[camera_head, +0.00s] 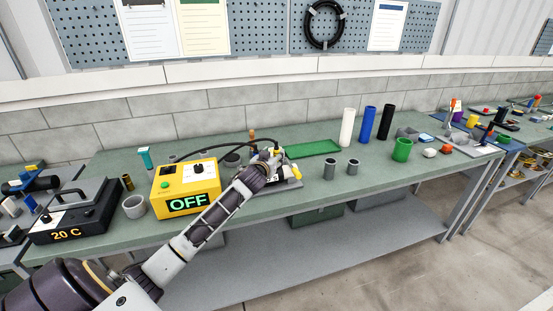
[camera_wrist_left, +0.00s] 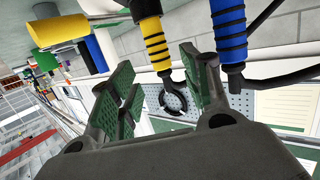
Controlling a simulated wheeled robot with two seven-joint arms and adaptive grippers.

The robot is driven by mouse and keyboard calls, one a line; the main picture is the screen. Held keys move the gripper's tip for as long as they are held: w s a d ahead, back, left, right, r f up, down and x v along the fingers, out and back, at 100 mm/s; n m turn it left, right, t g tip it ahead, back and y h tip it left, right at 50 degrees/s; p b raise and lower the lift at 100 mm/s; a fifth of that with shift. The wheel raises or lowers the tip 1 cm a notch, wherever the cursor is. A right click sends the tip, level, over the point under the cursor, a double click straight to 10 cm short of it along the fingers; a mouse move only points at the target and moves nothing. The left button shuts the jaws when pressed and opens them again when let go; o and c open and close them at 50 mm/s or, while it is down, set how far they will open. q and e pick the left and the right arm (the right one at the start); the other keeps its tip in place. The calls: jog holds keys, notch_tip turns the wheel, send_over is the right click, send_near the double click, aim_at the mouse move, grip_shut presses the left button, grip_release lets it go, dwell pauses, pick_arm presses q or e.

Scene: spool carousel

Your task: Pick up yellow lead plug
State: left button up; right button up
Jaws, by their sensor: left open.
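The yellow lead plug (camera_wrist_left: 154,42) has black bands and shows in the left wrist view between the spread fingers of my left gripper (camera_wrist_left: 160,78). I cannot tell how deep between the pads it sits, and the fingers do not look closed on it. A blue lead plug (camera_wrist_left: 229,40) with black bands is beside it, just outside the right-hand finger. In the head view my left gripper (camera_head: 275,163) is over the bench, right of the yellow box, and its arm hides much of what is there. My right gripper is not in view.
A yellow box reading OFF (camera_head: 187,187) stands left of my left gripper. White, blue and black cylinders stand at the back. Black cables run near the plugs.

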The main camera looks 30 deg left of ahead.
aim_at(276, 152)
pick_arm(q)
jog(key=shift+w+a, duration=0.15)
jog(key=shift+w, duration=0.2)
jog(key=shift+w, duration=0.15)
jog(key=shift+p+x, duration=0.55)
jog(key=shift+x, duration=1.9)
jog(key=shift+a+f, duration=0.1)
jog(key=shift+f, duration=0.1)
grip_shut()
